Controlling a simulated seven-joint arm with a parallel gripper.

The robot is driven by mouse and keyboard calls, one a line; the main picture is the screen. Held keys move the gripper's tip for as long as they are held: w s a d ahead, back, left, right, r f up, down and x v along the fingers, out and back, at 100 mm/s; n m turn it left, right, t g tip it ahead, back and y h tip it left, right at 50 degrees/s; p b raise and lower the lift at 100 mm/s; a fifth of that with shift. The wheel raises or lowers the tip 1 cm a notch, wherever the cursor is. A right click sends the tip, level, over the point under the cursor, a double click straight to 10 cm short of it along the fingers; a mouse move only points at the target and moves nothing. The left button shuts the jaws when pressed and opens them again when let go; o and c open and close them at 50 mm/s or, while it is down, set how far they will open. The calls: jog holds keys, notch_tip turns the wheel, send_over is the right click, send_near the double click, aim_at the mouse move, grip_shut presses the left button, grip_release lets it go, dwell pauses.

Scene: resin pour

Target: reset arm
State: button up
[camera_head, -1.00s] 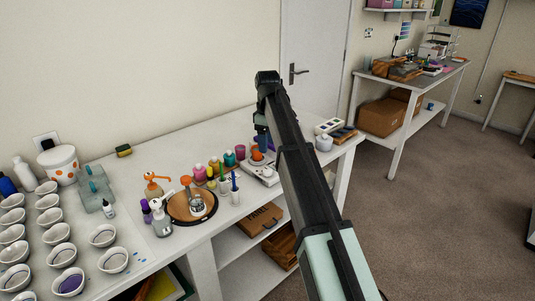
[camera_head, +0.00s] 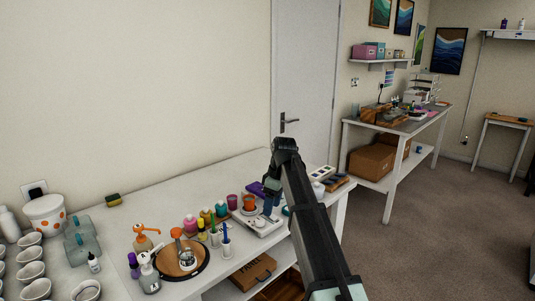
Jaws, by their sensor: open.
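My arm reaches from the bottom right of the head view up over the right part of the white table (camera_head: 110,222). My gripper (camera_head: 270,201) hangs down from its far end, above a white flat device (camera_head: 262,222) with an orange cup (camera_head: 249,202) on it. The fingers are small and partly hidden by the arm; the jaws are open and I see nothing held in them. A purple item (camera_head: 257,189) lies just behind the gripper; whether they touch cannot be told.
Several small colour bottles (camera_head: 190,226), a round wooden board (camera_head: 180,262) and an orange-topped dispenser (camera_head: 142,240) stand left of the gripper. White cups (camera_head: 31,270) fill the table's left end. A second table (camera_head: 400,126) with cardboard boxes (camera_head: 372,161) stands behind right. Floor on the right is clear.

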jog(key=s+d+f+m+g, duration=0.1)
jog(key=s+d+f+m, duration=0.15)
jog(key=s+f, duration=0.8)
jog(key=s+d+f+m+g, duration=0.1)
jog(key=s+d+f+m, duration=0.2)
jog(key=f, duration=1.4)
jog(key=s+d+f+m+g, duration=0.15)
jog(key=s+d+f, duration=0.4)
jog(key=f, duration=0.75)
jog(key=s+d+f+m+g, duration=0.1)
jog(key=s+f, duration=0.5)
jog(key=s, duration=0.6)
jog(key=s+d+f+m+g+h, duration=0.1)
jog(key=s+f, duration=0.5)
jog(key=s, duration=0.6)
jog(key=s+d+f+m+g+h, duration=0.1)
jog(key=s+d+f+m, duration=0.2)
jog(key=s+f, duration=0.4)
jog(key=s+m, duration=0.1)
jog(key=s, duration=0.3)
jog(key=shift+s+d, duration=0.15)
jog(key=shift+s, duration=0.25)
